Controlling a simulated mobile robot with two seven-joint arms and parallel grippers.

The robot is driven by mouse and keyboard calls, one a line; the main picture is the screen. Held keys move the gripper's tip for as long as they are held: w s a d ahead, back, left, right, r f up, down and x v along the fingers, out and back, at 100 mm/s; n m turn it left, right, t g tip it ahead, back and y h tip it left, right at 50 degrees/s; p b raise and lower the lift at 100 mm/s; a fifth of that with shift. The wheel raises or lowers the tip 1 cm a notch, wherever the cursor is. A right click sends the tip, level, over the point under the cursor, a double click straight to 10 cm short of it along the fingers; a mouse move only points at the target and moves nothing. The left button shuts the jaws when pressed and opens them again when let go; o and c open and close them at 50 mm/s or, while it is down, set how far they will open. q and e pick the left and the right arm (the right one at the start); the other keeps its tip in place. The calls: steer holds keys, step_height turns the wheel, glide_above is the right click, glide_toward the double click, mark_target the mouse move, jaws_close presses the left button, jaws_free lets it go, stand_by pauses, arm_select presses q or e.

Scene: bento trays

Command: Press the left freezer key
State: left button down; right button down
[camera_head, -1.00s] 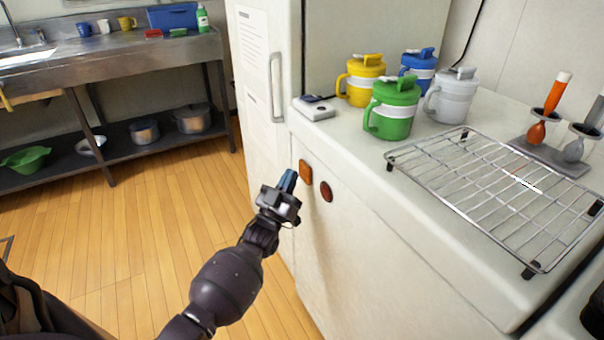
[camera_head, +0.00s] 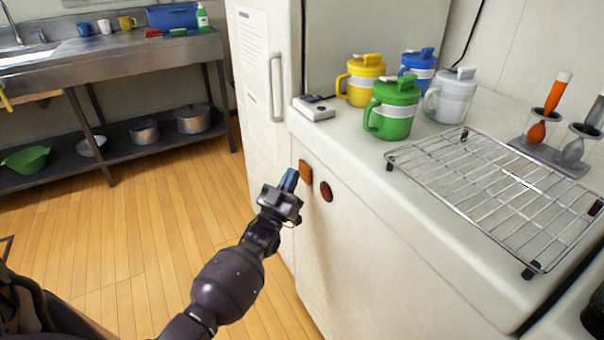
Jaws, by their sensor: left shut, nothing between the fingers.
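Two keys sit on the front face of the white freezer (camera_head: 375,235), near its top left corner. The left one is an orange, squarish key (camera_head: 306,171). The right one is a round, dark red-brown key (camera_head: 326,191). My left gripper (camera_head: 290,180) is shut and empty. Its blue fingertips point up at the orange key and appear just left of it, very close. I cannot tell whether they touch it. The round key is clear of the gripper. My right gripper is not in view.
On the freezer top stand a small white device (camera_head: 314,109), several lidded mugs, including a green one (camera_head: 393,110), a wire rack (camera_head: 490,190) and a holder with an orange ladle (camera_head: 543,115). A tall white cabinet with a handle (camera_head: 275,88) adjoins on the left. Open wooden floor lies left of my arm.

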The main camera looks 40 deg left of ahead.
arm_select(q)
steer(key=shift+w+d, duration=0.1)
steer(key=shift+w, duration=0.15)
steer(key=shift+w+d, duration=0.1)
steer(key=shift+w, duration=0.1)
stand_by(0.6)
steer(key=shift+s, duration=0.1)
steer(key=shift+s+a, duration=0.25)
steer(key=shift+s, duration=0.25)
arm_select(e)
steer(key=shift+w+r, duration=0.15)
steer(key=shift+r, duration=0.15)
arm_select(q)
steer(key=s+a+p, duration=0.1)
steer(key=s+a, duration=0.1)
steer(key=s, duration=0.3)
steer(key=shift+s+a+p, duration=0.15)
steer(key=shift+s+p, duration=0.15)
steer(key=shift+p, duration=0.1)
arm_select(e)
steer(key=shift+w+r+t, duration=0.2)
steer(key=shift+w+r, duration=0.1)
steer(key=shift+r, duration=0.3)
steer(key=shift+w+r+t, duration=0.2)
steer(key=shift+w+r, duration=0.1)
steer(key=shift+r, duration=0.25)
